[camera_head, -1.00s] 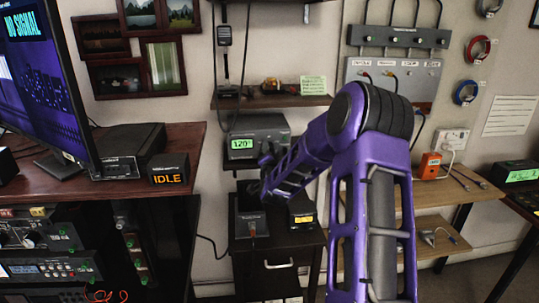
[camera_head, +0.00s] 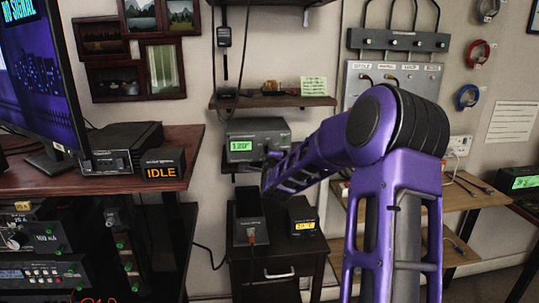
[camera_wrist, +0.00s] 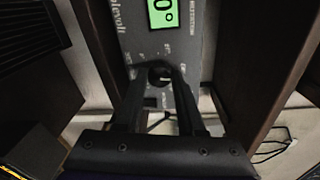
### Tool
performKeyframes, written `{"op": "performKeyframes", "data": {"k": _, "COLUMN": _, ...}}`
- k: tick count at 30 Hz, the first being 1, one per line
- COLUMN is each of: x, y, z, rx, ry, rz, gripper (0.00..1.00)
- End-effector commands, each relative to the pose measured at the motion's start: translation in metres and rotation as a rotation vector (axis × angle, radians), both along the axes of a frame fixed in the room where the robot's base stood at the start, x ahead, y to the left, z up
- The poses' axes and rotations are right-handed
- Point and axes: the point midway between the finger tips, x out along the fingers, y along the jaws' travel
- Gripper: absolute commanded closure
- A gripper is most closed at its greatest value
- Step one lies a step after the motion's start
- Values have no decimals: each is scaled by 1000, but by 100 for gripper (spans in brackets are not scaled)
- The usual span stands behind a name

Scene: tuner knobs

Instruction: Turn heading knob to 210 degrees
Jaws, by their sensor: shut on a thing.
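The heading unit (camera_head: 258,133) is a grey box on a small shelf, with a green display (camera_head: 241,146) that reads 120°. In the wrist view the unit's front panel (camera_wrist: 192,50) fills the upper middle, and its display (camera_wrist: 163,12) is cut off, showing only "0°". The dark round heading knob (camera_wrist: 160,74) sits below the display, with small markings around it. My gripper (camera_wrist: 160,80) has its two fingers on either side of the knob, shut on it. In the head view my gripper (camera_head: 272,162) is at the unit's lower right front, small and partly hidden by my purple arm.
A black box (camera_head: 248,215) and a small box with an amber display (camera_head: 303,216) stand on the dark cabinet (camera_head: 290,268) below. Wooden shelf sides flank the unit closely in the wrist view. A monitor and an IDLE display (camera_head: 163,171) are at the left.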

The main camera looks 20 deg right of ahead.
Motion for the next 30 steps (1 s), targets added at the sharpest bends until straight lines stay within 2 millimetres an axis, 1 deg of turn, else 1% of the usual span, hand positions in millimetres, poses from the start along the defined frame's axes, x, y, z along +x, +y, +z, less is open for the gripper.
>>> {"op": "performKeyframes", "data": {"k": 6, "x": 0, "y": -1, "z": 0, "rx": 108, "ry": -30, "rz": -1, "gripper": 100}}
{"op": "performKeyframes", "data": {"k": 12, "x": 0, "y": -1, "z": 0, "rx": 162, "ry": -46, "rz": -1, "gripper": 100}}
{"op": "performKeyframes", "data": {"k": 27, "x": 0, "y": -1, "z": 0, "rx": 177, "ry": -51, "rz": -2, "gripper": 100}}
{"op": "performKeyframes", "data": {"k": 28, "x": 0, "y": -1, "z": 0, "rx": 177, "ry": -51, "rz": -2, "gripper": 60}}
{"op": "performKeyframes", "data": {"k": 30, "x": 0, "y": -1, "z": 0, "rx": 177, "ry": -51, "rz": -2, "gripper": 48}}
